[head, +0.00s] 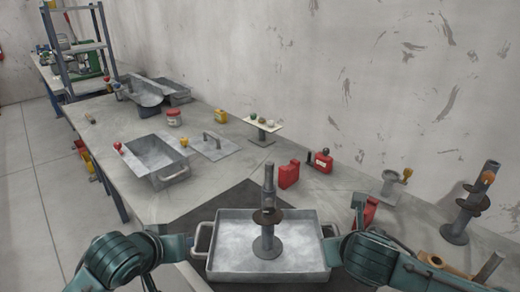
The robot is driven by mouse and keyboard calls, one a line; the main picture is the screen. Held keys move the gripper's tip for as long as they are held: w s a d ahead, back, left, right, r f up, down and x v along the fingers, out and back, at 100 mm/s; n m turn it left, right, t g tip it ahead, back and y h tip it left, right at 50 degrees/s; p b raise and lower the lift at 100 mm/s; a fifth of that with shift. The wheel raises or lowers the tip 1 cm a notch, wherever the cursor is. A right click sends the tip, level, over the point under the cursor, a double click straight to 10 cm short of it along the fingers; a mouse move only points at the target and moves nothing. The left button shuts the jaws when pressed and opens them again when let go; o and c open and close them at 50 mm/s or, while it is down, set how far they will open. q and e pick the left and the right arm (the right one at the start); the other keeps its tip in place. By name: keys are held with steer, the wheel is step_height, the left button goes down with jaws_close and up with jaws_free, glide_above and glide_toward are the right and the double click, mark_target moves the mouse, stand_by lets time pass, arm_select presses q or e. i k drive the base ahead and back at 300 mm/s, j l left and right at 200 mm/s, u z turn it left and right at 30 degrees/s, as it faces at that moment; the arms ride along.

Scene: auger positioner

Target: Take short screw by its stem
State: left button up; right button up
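A grey upright screw-like piece (268,190) with a thin stem and a dark round flange stands on a grey round base in a shallow metal tray (228,271). A second upright piece (470,203) with dark discs and an orange-brown part stands at the right by the wall. I cannot tell which is the short screw. My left arm ends near the tray's left handle (201,240), and my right arm ends near its right side. Both grippers' fingers are hidden or too unclear to read. Neither gripper visibly touches the upright piece in the tray.
Red canisters (289,174) stand behind the tray. A small stand (392,183) is at the right. A deep metal bin (154,160) and a flat plate with a handle (213,146) lie farther left. A small raised platform (263,126) stands near the wall. Bare tabletop lies between them.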

mark_target(268, 246)
steer(key=k+j, duration=0.15)
steer(key=k, duration=0.35)
steer(key=k+j, duration=0.15)
steer(key=k, duration=0.3)
